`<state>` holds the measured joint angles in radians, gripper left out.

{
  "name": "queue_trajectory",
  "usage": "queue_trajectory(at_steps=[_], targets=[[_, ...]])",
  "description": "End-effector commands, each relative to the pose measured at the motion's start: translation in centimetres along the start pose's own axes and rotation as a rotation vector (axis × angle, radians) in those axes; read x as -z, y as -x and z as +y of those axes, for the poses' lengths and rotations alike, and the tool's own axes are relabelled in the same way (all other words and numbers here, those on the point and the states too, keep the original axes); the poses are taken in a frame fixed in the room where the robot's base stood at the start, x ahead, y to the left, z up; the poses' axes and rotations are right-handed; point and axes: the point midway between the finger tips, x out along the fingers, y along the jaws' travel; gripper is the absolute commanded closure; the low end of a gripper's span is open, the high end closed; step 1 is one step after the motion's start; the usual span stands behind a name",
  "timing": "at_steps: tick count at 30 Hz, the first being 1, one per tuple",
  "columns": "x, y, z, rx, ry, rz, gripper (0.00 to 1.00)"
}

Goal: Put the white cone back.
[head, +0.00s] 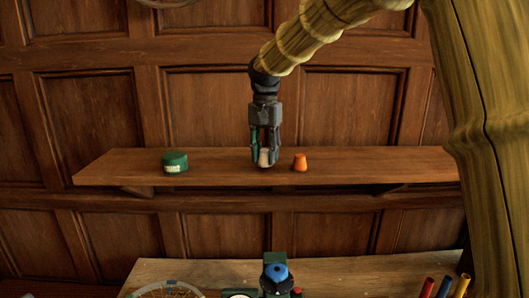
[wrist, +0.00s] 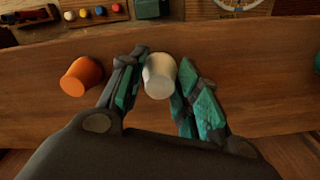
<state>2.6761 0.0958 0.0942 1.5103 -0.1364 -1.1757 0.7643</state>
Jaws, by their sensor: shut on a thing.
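The white cone (head: 264,157) is between the fingers of my gripper (head: 265,150), which is shut on it, at the wooden shelf (head: 225,171). In the wrist view the white cone (wrist: 159,75) sits between the two green-padded fingertips of my gripper (wrist: 158,82). I cannot tell whether its base touches the shelf. An orange cone (head: 300,162) stands on the shelf just to the right in the head view. It also shows in the wrist view (wrist: 82,76), to the left of my gripper.
A green round tin (head: 175,162) stands on the shelf to the left. Below is a wooden board (head: 340,270) with a blue-topped item (head: 276,271) and coloured tubes (head: 444,287). The shelf is bare between the tin and my gripper. A panelled wall stands behind.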

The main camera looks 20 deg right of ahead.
Motion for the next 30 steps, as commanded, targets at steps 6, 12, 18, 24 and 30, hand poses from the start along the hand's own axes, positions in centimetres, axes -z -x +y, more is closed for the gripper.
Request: queue_trajectory(at_steps=[6, 12, 18, 24, 30], targets=[[0.0, -1.3, 0.0, -0.001, 0.001, 0.0, 0.95], [0.0, -1.4, 0.0, -0.001, 0.0, 0.001, 0.95], [0.0, -1.6, 0.0, 0.0, 0.0, 0.0, 0.64], [0.0, -1.6, 0.0, 0.0, 0.0, 0.0, 0.45], [0.0, -1.6, 0.0, 0.0, 0.0, 0.0, 0.45]])
